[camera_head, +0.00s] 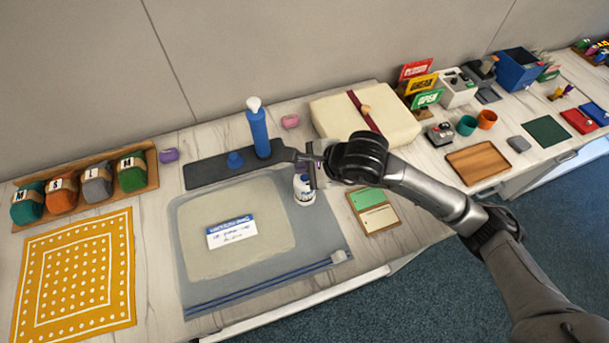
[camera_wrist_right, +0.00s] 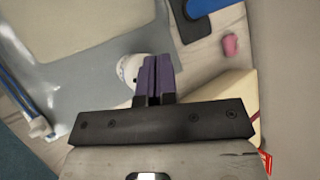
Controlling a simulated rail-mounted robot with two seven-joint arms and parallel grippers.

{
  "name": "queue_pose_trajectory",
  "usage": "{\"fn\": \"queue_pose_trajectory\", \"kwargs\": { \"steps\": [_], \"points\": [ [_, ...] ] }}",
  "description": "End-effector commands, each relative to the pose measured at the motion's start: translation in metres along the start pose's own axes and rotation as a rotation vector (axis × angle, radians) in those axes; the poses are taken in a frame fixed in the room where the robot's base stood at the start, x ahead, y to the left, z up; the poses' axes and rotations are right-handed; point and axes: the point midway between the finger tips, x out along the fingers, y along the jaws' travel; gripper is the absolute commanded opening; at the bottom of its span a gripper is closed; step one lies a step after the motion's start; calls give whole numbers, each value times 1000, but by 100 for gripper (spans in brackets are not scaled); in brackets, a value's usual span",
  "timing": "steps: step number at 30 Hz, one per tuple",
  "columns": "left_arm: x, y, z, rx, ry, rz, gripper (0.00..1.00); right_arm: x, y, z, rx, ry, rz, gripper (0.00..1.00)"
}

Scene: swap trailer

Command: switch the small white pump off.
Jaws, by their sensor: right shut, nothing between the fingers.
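The small white pump (camera_head: 304,192) stands at the right side of the clear grey bag (camera_head: 310,240), just below my right gripper in the head view. My right gripper (camera_head: 312,166) is shut and empty, close above the pump and partly covering its top. In the right wrist view the pump (camera_wrist_right: 129,70) is a white round shape beside the purple shut fingers (camera_wrist_right: 158,76). I cannot tell whether the fingers touch it. Its switch does not show clearly. My left gripper is not in view.
A dark tray (camera_head: 205,173) with a tall blue pump (camera_head: 258,133) stands behind the bag. A cream package (camera_head: 335,115) lies behind my right arm. A green-and-cream card holder (camera_head: 374,211) lies right of the pump. Yarn and a yellow cloth (camera_head: 75,270) are at left.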

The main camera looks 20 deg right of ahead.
Motion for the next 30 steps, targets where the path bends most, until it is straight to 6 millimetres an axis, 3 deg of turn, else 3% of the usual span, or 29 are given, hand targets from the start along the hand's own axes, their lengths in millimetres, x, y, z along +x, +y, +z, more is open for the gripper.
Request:
{"fn": "queue_pose_trajectory", "kwargs": {
  "steps": [18,30],
  "points": [
    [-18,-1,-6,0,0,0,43,-38,-28,28,-1,-1,-1,0],
    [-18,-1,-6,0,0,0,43,-40,-29,29,0,0,0,0]
  ]
}}
